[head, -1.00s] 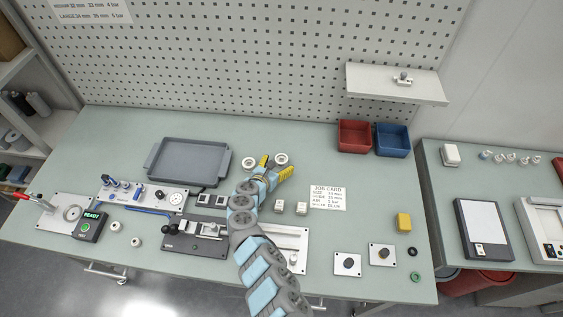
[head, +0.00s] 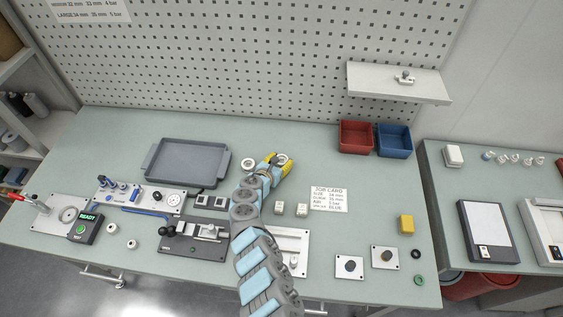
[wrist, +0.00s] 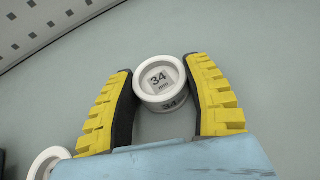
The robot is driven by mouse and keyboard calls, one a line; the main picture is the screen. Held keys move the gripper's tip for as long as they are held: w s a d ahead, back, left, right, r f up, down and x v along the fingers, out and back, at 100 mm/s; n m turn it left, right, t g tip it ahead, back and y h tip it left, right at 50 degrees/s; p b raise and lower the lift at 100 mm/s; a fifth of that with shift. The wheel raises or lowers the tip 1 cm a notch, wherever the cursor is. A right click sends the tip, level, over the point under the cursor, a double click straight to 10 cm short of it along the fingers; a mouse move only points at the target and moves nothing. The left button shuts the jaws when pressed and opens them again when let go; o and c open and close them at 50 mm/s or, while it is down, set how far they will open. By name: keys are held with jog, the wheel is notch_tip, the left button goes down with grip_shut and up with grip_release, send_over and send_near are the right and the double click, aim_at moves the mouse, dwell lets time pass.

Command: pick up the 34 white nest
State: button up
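The 34 white nest (wrist: 174,99) is a white ring with a "34 mm" label on its top. It stands on the green-grey bench, and in the head view it shows partly behind my fingers (head: 281,159). My gripper (wrist: 161,68) has yellow fingers with dark inner pads, one on each side of the nest. The fingers are apart and the nest is between their tips, with very little gap; I cannot tell if a pad touches it. In the head view my gripper (head: 280,161) reaches across the bench to the nest.
A second white ring (head: 249,163) stands to the left and shows at the wrist view's lower left (wrist: 46,163). A grey tray (head: 187,164) lies further left. Red (head: 355,137) and blue (head: 394,141) bins stand at the back right. Bench around the nest is clear.

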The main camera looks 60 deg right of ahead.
aim_at(281, 162)
jog(key=shift+c, duration=1.1)
notch_tip(281, 162, up, 4)
jog(key=p, duration=0.2)
jog(key=shift+f+p, duration=0.1)
jog(key=shift+p, duration=0.2)
jog(key=s+r+p, duration=0.1)
jog(key=s+a+r+p, duration=0.1)
jog(key=s+r+p, duration=0.1)
jog(key=shift+a+r+p, duration=0.2)
jog(key=shift+a+p, duration=0.2)
jog(key=shift+s+a+r+p, duration=0.2)
jog(key=shift+s+r, duration=0.1)
jog(key=shift+r, duration=0.2)
jog(key=shift+s+a+r+p, duration=0.15)
jog(key=shift+s+r+p, duration=0.1)
jog(key=shift+r, duration=0.2)
jog(key=shift+s+a+r, duration=0.65)
jog(key=shift+s+a, duration=0.15)
jog(key=shift+s, duration=0.5)
jog(key=shift+s+a+r, duration=0.65)
jog(key=shift+s+a, duration=0.15)
jog(key=shift+s, duration=0.5)
jog(key=shift+s+a+r, duration=0.65)
jog(key=shift+s+a, duration=0.15)
jog(key=shift+s, duration=0.5)
